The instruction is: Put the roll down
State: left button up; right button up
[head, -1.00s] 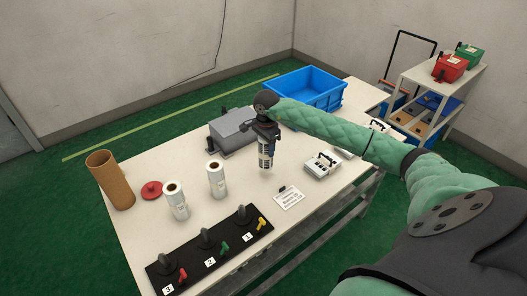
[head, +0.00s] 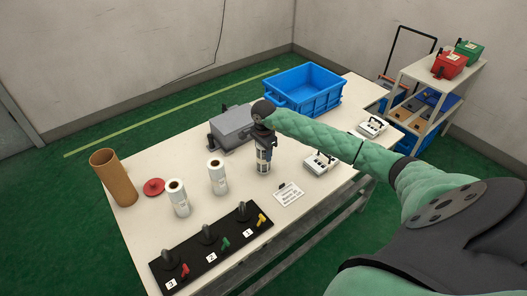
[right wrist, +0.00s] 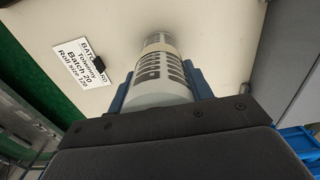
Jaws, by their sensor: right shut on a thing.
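My right gripper (head: 264,147) is shut on a roll (head: 263,166), a pale film roll with dark printed bands. The roll is upright, with its lower end at or just above the table (head: 150,235); I cannot tell whether it touches. In the right wrist view the roll (right wrist: 160,85) sits between the two blue fingers (right wrist: 158,92), its far end close to the tabletop. Two white rolls, one on the left (head: 179,200) and one on the right (head: 217,178), stand upright left of it. My left gripper is not in view.
A batch card (head: 289,194) lies right of the held roll. A black panel (head: 190,262) with coloured levers is in front. A grey box (head: 229,131) and a blue crate (head: 304,103) stand behind. A brown tube (head: 114,178) and red disc (head: 154,187) are at left.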

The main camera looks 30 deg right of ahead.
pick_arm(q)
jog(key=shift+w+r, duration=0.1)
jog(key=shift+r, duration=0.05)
pick_arm(e)
jog(key=shift+f, duration=0.1)
jog(key=o, duration=1)
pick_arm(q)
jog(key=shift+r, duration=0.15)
pick_arm(e)
jog(key=shift+r, duration=0.4)
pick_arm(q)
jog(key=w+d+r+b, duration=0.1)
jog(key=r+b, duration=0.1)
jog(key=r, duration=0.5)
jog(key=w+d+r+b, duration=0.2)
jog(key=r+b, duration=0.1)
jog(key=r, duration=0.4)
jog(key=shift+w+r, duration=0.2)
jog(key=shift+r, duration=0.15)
pick_arm(e)
jog(key=shift+r, duration=5.75)
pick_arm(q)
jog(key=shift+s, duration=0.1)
